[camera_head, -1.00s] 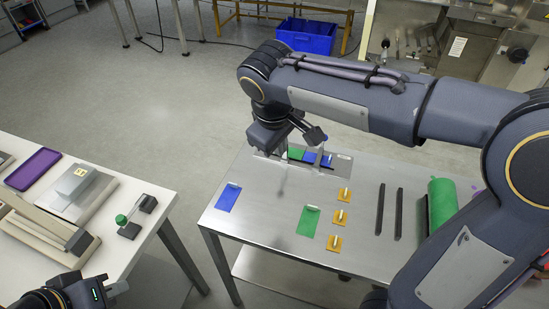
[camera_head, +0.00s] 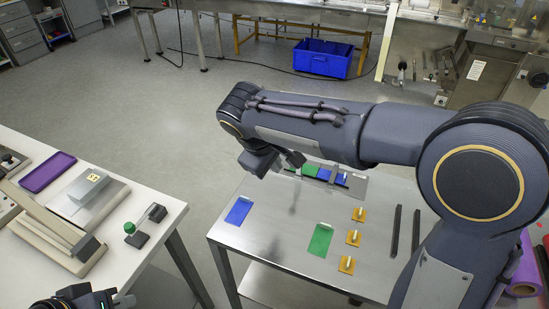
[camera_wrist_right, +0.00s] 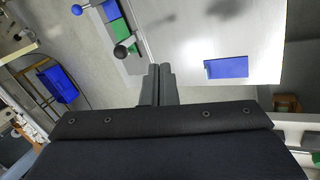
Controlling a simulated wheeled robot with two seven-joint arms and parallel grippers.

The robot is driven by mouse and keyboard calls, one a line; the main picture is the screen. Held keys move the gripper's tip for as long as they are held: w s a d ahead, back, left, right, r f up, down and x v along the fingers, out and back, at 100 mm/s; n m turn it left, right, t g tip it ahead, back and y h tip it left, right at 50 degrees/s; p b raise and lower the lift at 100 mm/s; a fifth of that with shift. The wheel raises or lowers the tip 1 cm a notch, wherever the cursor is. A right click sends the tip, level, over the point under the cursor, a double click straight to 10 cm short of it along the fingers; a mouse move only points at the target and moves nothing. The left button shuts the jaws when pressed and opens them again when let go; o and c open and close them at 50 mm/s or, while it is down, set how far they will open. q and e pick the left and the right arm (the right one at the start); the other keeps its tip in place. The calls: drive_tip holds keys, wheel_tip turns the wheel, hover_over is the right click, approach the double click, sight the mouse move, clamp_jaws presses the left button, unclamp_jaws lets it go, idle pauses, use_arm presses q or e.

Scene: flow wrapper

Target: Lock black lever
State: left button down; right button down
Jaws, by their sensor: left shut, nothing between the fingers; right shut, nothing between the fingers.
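A lever with a black ball knob (camera_wrist_right: 122,51) shows in the right wrist view at the edge of the metal table, by the row of coloured pads. A blue ball knob (camera_wrist_right: 77,10) is further along the same edge. My right gripper (camera_wrist_right: 160,82) is shut and empty, below the black knob in that picture and apart from it. My left gripper (camera_head: 122,301) is shut at the bottom left, partly cut off.
The metal table (camera_head: 275,225) holds a blue sheet (camera_head: 239,210), a green sheet (camera_head: 320,240), several orange pieces (camera_head: 353,237) and dark bars. The white table (camera_head: 120,270) at left carries a green-knobbed device (camera_head: 129,228). A blue bin (camera_head: 323,58) stands behind.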

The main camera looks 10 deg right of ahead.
drive_tip(key=w+d+f, duration=0.4)
drive_tip(key=shift+w+d+f, duration=0.3)
drive_tip(key=shift+f, duration=0.1)
